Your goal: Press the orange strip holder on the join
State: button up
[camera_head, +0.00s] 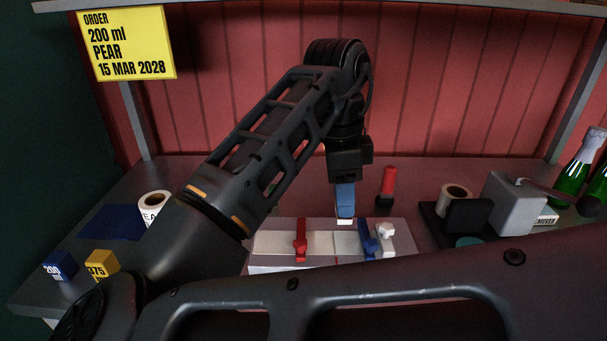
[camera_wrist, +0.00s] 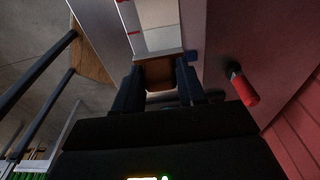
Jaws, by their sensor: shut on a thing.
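My gripper (camera_head: 345,214) points down over the back part of a pale grey fixture (camera_head: 282,225). In the wrist view, my gripper (camera_wrist: 158,82) is shut on a brownish-orange block (camera_wrist: 160,76), seemingly the orange strip holder, with a pale edge along its front. In the head view the fingers hide most of it; a small white piece (camera_head: 344,221) shows at their tips. White strip material (camera_head: 272,243) lies in the fixture, with a seam near the middle (camera_head: 333,243), seemingly the join. I cannot tell whether the holder touches the strip.
A red clamp (camera_head: 301,241), a blue clamp (camera_head: 370,245) and a white piece (camera_head: 385,236) stand on the fixture. A red-handled tool (camera_head: 388,182) stands behind it. A grey box (camera_head: 513,203) and green bottles (camera_head: 574,170) are at right; blue (camera_head: 59,266) and yellow (camera_head: 102,264) cubes are at left.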

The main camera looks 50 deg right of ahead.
jog(key=shift+w+f, duration=0.15)
jog(key=shift+w, duration=0.35)
notch_tip(320, 180, down, 6)
jog(key=b, duration=0.5)
jog(key=shift+f+b, duration=0.15)
jog(key=shift+b, duration=0.2)
jog(key=shift+f+b, duration=0.4)
jog(key=shift+f, duration=0.4)
dwell(1.6)
jog(key=shift+r, duration=0.1)
jog(key=shift+r+p, duration=3.05)
jog(key=shift+r, duration=0.45)
